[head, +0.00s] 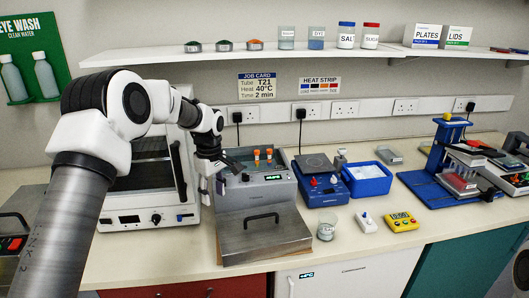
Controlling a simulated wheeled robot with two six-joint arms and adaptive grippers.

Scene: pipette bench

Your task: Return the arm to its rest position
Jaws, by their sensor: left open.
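My left arm comes in from the left and reaches across the front of a white oven-like cabinet. My left gripper (227,172) is dark and open, with nothing seen between its fingers. It is at the left edge of a grey water bath (270,190), above the bench. Two orange-capped tubes (263,153) stand in the bath, just right of the gripper. I cannot make out my right gripper.
The white cabinet (147,217) stands behind my left arm. A metal lid (264,238) with a black handle lies before the bath. A blue hotplate (325,191), blue tub (367,186), beaker (327,228) and yellow timer (401,222) stand right. A shelf (290,51) runs above.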

